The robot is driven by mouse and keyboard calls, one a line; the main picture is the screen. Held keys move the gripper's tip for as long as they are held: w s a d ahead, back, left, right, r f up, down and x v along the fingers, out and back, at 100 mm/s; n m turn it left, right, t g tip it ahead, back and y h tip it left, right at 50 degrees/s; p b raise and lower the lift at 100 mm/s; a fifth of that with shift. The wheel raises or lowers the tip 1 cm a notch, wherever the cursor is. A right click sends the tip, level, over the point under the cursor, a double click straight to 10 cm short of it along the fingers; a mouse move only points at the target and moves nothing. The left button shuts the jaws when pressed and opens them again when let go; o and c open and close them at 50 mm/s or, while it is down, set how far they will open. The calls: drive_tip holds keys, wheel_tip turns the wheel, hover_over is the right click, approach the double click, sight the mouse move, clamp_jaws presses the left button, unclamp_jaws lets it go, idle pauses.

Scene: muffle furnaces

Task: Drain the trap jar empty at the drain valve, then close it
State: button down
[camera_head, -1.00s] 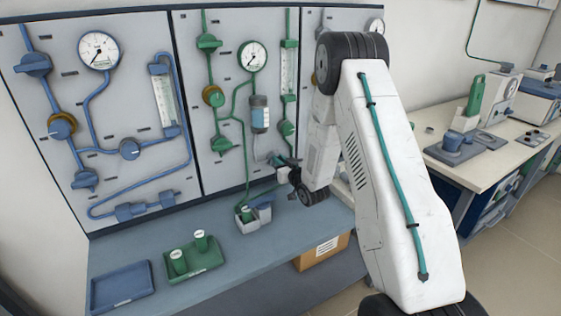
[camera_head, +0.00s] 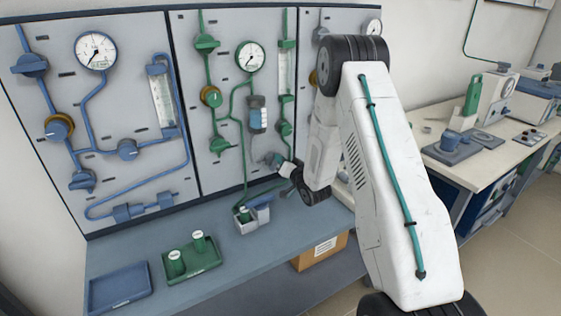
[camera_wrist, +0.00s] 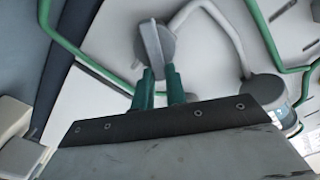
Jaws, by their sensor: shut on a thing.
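The trap jar (camera_head: 257,114) hangs upright on the middle green panel, below the green gauge.
A grey holder (camera_head: 253,218) with a green-and-white container stands on the bench below the valve. A green tray (camera_head: 206,264) with two green containers and an empty blue tray (camera_head: 120,288) are to the left. Green pipes run close around my gripper.

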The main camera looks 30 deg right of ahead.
drive_tip(key=m, duration=0.3)
drive_tip(key=f+m, duration=0.1)
drive_tip(key=m, duration=0.3)
drive_tip(key=d+f+m, duration=0.1)
drive_tip(key=m, duration=0.3)
drive_tip(key=shift+f, duration=0.1)
idle(0.4)
drive_tip(key=c, duration=1.4)
unclamp_jaws()
drive_tip(key=shift+c, duration=0.2)
drive_tip(key=shift+d, duration=0.1)
drive_tip(key=s, duration=0.7)
drive_tip(key=shift+s, duration=0.4)
